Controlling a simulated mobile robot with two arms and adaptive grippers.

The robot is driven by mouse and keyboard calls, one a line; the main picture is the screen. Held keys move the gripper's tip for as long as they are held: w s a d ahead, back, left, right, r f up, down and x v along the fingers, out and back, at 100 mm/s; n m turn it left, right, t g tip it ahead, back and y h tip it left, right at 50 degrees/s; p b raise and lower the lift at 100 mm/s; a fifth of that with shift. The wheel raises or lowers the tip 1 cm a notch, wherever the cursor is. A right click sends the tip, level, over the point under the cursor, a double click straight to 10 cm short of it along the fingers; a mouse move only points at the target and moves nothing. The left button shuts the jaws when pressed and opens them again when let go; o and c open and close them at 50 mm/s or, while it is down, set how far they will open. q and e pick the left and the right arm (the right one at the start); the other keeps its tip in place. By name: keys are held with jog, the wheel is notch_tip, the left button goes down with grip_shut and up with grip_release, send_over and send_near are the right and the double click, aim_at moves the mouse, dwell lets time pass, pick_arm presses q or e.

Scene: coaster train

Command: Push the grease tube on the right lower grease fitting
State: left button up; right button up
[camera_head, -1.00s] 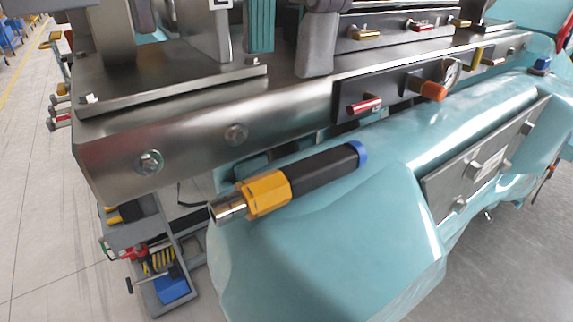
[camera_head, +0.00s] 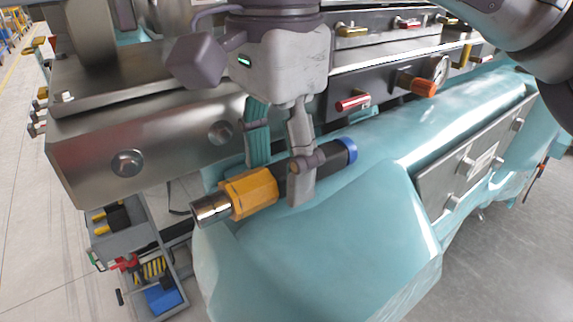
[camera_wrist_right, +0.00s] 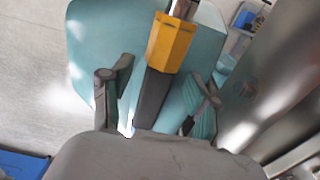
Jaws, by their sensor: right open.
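The grease tube (camera_head: 253,193) lies on the teal cover. It has a black body, a yellow hexagonal collar, a silver tip at the lower left and a blue end at the upper right. My right gripper (camera_head: 279,160) is above the tube, its fingers open on either side of the black body. In the right wrist view, the black body (camera_wrist_right: 152,97) runs between the parted fingers. Red (camera_head: 356,102) and orange (camera_head: 418,86) fittings stick out of the dark plate behind the tube. I cannot tell which is the right lower grease fitting. My left gripper is not in view.
The teal cover (camera_head: 330,240) slopes around the tube, with a metal side plate (camera_head: 470,165) to the right. A steel beam (camera_head: 95,150) with bolts stands close behind. A tool cart (camera_head: 135,235) is at the lower left.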

aim_at(276, 169)
jog(key=shift+d+f, duration=0.1)
jog(key=shift+f, duration=0.35)
jog(key=c, duration=0.3)
grip_shut()
jog(key=shift+r, duration=0.15)
notch_tip(276, 169, up, 5)
jog(key=shift+f, duration=0.1)
notch_tip(276, 169, up, 13)
jog(key=p, duration=0.4)
